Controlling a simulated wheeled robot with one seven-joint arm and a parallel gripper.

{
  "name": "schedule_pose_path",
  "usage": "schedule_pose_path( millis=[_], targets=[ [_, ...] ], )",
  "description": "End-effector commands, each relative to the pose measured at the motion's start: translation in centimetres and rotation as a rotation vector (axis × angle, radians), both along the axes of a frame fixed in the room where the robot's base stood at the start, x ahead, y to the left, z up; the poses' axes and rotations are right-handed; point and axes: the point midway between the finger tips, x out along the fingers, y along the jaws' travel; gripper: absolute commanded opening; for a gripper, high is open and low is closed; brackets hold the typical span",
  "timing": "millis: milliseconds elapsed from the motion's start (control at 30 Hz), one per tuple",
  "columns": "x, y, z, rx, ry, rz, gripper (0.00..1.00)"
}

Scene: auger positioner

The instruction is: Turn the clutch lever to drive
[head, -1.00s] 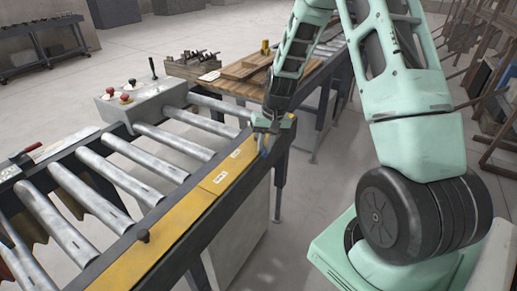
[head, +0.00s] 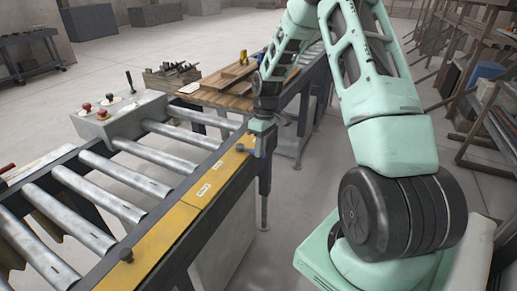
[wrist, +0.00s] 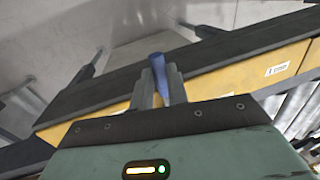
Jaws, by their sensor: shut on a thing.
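A lever with a blue grip (wrist: 158,66) stands between my fingers in the wrist view, its rounded end showing past them. I take it to be the clutch lever. My gripper (head: 256,145) is shut on it at the far end of the yellow rail (head: 157,240); the fingers also show in the wrist view (wrist: 160,88). In the head view my gripper hides most of the lever. White labels (head: 203,189) sit on the rail, too small to read, so I cannot tell which position the lever is in.
A roller conveyor (head: 110,185) runs left of the rail. A grey control box (head: 118,113) with red buttons and a black stick stands beyond it. A wooden bench (head: 217,97) stands behind my gripper.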

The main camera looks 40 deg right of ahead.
Motion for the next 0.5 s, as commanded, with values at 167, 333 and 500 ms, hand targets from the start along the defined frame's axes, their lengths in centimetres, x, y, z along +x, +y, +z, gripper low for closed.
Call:
schedule_pose_path(
  millis=[167,333,500],
  targets=[
    [0.20,-0.34,0.10,0.000,-0.002,0.039,0.00],
    [0.26,-0.45,0.10,-0.001,-0.003,0.055,0.00],
    [0.28,-0.48,0.11,-0.003,-0.004,0.056,0.00]
  ],
)
